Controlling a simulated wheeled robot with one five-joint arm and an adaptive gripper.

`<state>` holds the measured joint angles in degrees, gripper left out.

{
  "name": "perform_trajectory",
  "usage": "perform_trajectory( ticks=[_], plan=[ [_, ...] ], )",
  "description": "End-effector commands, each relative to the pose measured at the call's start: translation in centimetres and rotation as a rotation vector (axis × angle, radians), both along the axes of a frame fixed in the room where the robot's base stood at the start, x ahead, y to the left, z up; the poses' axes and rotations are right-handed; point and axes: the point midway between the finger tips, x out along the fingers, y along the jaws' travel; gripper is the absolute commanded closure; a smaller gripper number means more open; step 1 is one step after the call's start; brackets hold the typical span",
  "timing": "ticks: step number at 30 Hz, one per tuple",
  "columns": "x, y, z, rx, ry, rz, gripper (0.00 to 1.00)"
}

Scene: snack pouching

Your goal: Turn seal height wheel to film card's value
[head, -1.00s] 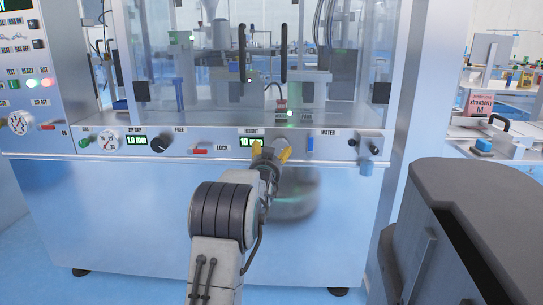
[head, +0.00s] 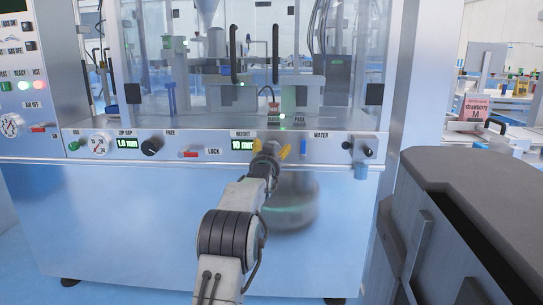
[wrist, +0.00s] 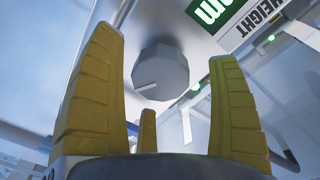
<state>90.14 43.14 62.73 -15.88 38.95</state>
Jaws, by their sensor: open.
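The seal height wheel (wrist: 160,73) is a grey faceted knob with a white pointer line, on the steel panel in the wrist view. In the head view my gripper hides it. My gripper (head: 270,152) is open, its yellow fingers at the panel just right of the HEIGHT display (head: 242,145), which seems to read 10 mm. In the wrist view the fingers of my gripper (wrist: 175,100) stand on either side of the wheel, with visible gaps and no contact seen. A pink card (head: 475,109) at the right reads strawberry and M; its smaller print is unreadable.
The ZIP GAP display (head: 128,143) and a black knob (head: 152,146) are left of the gripper, with a red LOCK lever (head: 190,153). Clear guards stand above the panel.

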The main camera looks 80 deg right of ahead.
Motion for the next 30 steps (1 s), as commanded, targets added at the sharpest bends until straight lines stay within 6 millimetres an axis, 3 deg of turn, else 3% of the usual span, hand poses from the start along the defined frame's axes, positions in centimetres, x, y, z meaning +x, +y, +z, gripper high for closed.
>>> perform_trajectory(
  ticks=[9,25,30],
  plan=[
    [0.0,-1.5,0.1,0.000,0.000,0.000,0.18],
    [0.0,-1.8,0.1,0.000,0.000,0.000,0.18],
    [0.0,-1.7,0.1,0.000,0.000,0.000,0.33]
  ],
)
